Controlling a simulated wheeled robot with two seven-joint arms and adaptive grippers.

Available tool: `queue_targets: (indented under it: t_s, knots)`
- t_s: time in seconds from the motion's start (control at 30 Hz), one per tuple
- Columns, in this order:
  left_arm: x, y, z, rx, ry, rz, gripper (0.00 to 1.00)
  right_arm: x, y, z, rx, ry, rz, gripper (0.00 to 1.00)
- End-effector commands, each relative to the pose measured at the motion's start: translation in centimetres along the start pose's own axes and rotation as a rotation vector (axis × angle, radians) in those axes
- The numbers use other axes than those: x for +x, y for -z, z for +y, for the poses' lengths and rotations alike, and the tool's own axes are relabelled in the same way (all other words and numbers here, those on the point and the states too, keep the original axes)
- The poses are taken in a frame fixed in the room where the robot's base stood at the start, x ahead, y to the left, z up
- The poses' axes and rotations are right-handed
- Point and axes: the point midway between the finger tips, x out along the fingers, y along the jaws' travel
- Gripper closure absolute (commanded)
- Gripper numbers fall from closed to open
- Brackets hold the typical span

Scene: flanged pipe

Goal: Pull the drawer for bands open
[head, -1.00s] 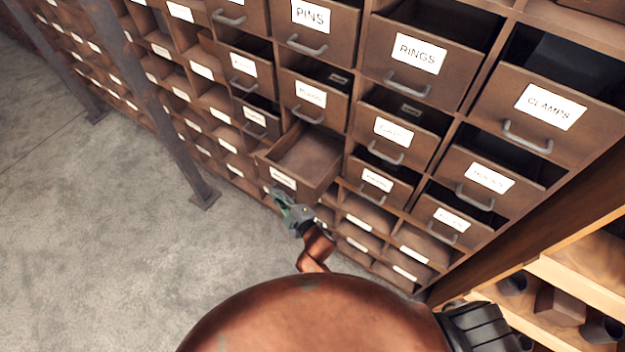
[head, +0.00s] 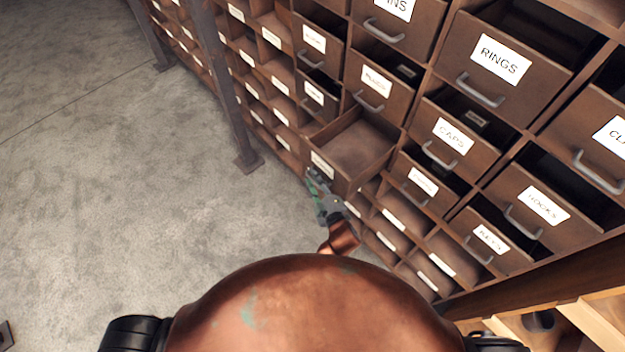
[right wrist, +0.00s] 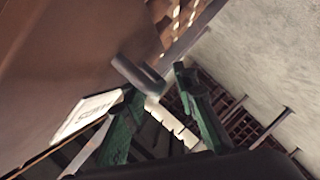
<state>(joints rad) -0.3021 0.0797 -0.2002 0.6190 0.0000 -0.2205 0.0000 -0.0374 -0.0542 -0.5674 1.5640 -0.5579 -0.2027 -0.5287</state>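A brown drawer (head: 352,150) stands pulled out of the cabinet in the head view. It looks empty, and the small label (head: 322,165) on its front cannot be read there. My right gripper (head: 314,178) is just in front of and below that label. In the right wrist view, its two green fingers (right wrist: 157,85) are apart. A grey bar handle (right wrist: 138,76) shows at the fingertips, close to the left finger, on a brown front with a white label (right wrist: 88,115) that I cannot read for sure. My left gripper is not in view.
Several other drawers stand partly open around it, including RINGS (head: 500,62), CAPS (head: 452,135) and HOOKS (head: 543,205). A metal post (head: 228,90) stands at the cabinet's left. Wooden shelving (head: 595,315) is at the lower right.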

Motion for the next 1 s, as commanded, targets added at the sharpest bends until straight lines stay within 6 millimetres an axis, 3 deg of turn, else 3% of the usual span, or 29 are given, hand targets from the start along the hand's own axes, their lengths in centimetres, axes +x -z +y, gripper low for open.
queue_targets:
  t_s: [0.2,0.33,0.7,1.0]
  knots:
    - [0.0,0.4,-0.2,0.001,0.002,0.006,0.60,-0.2,-0.1,0.0,0.000,0.000,-0.001,0.74]
    - [0.0,0.3,-0.2,0.001,0.002,0.005,0.60,-1.3,-0.1,0.0,-0.002,0.000,-0.001,0.74]
    - [0.0,0.3,-0.1,0.000,0.001,0.004,0.60,-8.7,-0.1,-0.1,0.000,0.001,-0.001,0.74]
    - [0.0,0.3,0.0,0.000,0.000,0.003,0.60,-11.8,0.0,0.0,-0.001,0.001,0.000,0.74]
